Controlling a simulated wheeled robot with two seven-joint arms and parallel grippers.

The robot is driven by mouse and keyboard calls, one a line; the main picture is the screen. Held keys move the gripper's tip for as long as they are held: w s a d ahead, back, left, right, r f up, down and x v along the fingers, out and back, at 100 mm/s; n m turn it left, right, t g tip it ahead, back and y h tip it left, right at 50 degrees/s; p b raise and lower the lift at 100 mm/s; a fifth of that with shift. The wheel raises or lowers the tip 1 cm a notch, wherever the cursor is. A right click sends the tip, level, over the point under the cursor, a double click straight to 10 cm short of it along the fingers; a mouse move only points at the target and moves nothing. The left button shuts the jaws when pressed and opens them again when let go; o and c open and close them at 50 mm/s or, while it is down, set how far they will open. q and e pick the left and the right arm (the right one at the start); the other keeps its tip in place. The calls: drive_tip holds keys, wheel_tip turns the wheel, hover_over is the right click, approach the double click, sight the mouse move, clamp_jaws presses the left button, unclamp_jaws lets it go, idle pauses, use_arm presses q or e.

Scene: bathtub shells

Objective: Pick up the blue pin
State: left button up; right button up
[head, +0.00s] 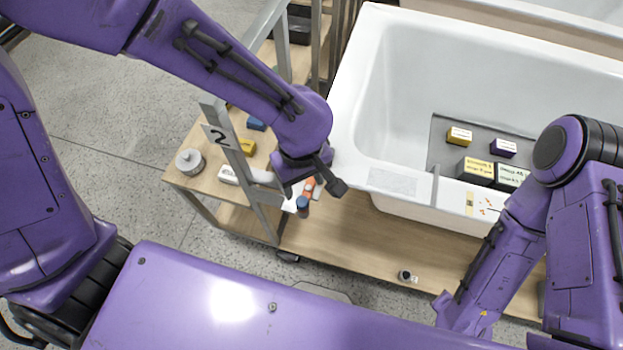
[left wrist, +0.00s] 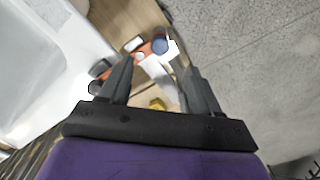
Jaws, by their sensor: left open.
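The blue pin (head: 302,207) is a small, dark blue, round-topped piece beside an orange part, just below my left gripper. In the left wrist view it shows as a blue disc (left wrist: 160,46) just beyond the fingertips. My left gripper (head: 311,186) is open, close to the pin. In the left wrist view its two dark fingers (left wrist: 160,68) stand apart with nothing held between them. The pin's lower part and what it rests on are hard to make out. My right arm is at the right, but its gripper does not show.
A grey frame marked 2 (head: 217,137) stands just left of my left gripper. The wooden shelf (head: 205,180) holds a grey round weight (head: 189,161) and a yellow block (head: 247,147). A white bathtub (head: 390,80) with several boxes is at the right.

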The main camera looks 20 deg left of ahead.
sight(302, 202)
use_arm(q)
drive_tip(key=f, duration=1)
drive_tip(key=shift+w+a+f, duration=0.2)
drive_tip(key=shift+a, duration=0.1)
drive_tip(key=shift+s, duration=0.1)
drive_tip(key=c, duration=1.1)
